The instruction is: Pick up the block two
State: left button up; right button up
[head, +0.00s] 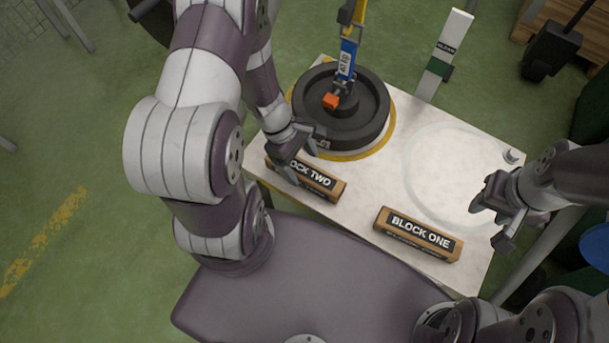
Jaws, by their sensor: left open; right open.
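Block two (322,183) is a brown bar with a black label reading "...OCK TWO". It lies on the white table (372,178) near its front left edge. My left gripper (300,160) is open above the left part of the block and hides the start of its label. I cannot tell whether the fingers touch it. Block one (418,234), a similar brown bar with a black label, lies to the right, nearer the front edge. My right gripper (492,222) is open and empty over the table's right side, apart from both blocks.
A black round wheel-like part (345,133) stands on a yellow ring behind block two, with a hook and blue-yellow strap (348,58) above it. A white post (446,55) stands behind the table. A small metal knob (511,156) sits at the right edge. The table's middle is clear.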

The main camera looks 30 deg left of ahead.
aim_at(304, 169)
pick_arm(q)
jog(key=b+x, duration=0.1)
jog(key=x, duration=0.2)
jog(key=shift+s+f, duration=0.1)
jog(key=shift+f, duration=0.1)
jog(key=shift+r, duration=0.1)
jog(key=c, duration=1.3)
